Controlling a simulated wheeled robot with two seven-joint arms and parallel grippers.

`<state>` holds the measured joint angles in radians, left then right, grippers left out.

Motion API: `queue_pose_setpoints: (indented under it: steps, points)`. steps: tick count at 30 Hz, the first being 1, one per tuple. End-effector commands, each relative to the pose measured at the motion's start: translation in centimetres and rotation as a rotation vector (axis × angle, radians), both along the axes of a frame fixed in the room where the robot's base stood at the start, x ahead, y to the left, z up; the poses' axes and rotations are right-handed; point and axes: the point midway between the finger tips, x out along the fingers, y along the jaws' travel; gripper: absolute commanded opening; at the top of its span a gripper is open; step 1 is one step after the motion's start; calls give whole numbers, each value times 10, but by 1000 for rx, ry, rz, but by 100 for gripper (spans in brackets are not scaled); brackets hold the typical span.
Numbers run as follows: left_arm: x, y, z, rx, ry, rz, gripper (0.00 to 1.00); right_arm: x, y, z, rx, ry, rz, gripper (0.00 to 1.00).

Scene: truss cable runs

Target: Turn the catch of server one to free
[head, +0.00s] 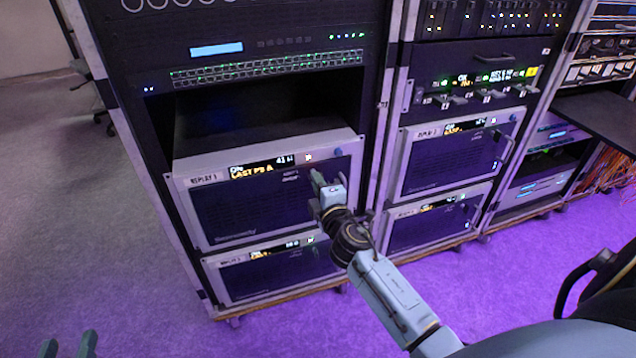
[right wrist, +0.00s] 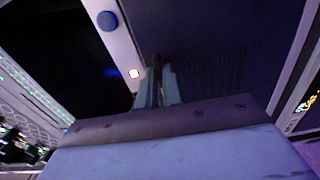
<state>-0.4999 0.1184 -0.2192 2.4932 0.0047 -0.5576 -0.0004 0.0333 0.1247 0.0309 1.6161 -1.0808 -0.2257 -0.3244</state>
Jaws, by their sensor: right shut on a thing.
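Server one (head: 264,203), labelled REPLAY 1, is a grey-framed unit with a dark front and an orange-lettered display in the left rack. It juts out of the rack. My right gripper (head: 318,182) is at the right part of its front, and its fingers are shut on a thin dark part, which I take for the catch. The fingers also show in the right wrist view (right wrist: 158,88). They hide most of the catch, so its angle cannot be told. My left gripper (head: 69,345) is at the bottom left, open and empty, far from the server.
Another server (head: 275,272) sits directly below. A blue round button (right wrist: 107,20) and a small white light (right wrist: 134,73) are near the fingers. The neighbouring rack holds similar servers (head: 452,163). The floor at left is clear.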

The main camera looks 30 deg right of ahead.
Motion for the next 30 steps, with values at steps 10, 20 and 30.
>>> queue_pose_setpoints:
  steps: [10,20,30]
  points:
    - [-1,1,-3,5,18,1,36,0,0,0,-65,16,-1,0]
    - [-2,1,-5,5,23,2,36,0,0,0,-67,16,-1,0]
    - [-2,1,-5,5,23,2,36,0,0,0,-65,16,-1,29]
